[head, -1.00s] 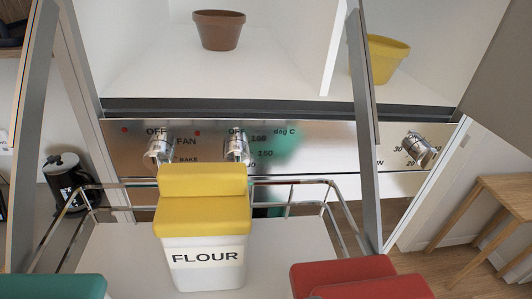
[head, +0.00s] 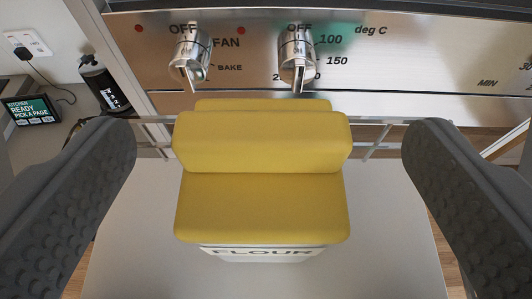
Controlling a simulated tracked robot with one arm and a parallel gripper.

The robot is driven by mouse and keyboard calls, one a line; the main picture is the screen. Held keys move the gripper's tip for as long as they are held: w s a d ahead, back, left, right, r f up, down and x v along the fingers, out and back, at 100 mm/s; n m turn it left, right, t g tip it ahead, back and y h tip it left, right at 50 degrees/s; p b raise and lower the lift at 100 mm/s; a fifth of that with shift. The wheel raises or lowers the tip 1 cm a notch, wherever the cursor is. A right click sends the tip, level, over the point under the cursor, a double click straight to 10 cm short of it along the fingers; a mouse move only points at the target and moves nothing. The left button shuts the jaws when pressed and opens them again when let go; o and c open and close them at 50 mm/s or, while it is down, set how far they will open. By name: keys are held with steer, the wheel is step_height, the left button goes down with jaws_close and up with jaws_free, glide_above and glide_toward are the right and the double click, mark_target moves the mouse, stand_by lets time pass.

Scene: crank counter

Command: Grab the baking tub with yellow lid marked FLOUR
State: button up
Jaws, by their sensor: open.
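The white baking tub marked FLOUR (head: 265,254) stands upright on a pale tray, seen from above and close up. Its yellow lid (head: 262,205) has a raised block across it and fills the middle of the head view. Only the top of the lettering shows below the lid's front edge. My gripper (head: 268,150) is open, with one grey textured finger to the left of the tub and one to the right. There is a clear gap on each side, and neither finger appears to touch the tub.
The oven panel (head: 420,60) with its knobs (head: 191,58) stands just behind the tub. A thin metal rail (head: 385,120) runs behind the lid. The pale tray (head: 385,235) is bare around the tub. A small screen (head: 32,110) and a dark bottle (head: 103,85) are at left.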

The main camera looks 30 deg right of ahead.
steer(key=shift+p+x, duration=0.6)
steer(key=shift+x, duration=2)
steer(key=shift+a+f, duration=0.1)
steer(key=c, duration=1.6)
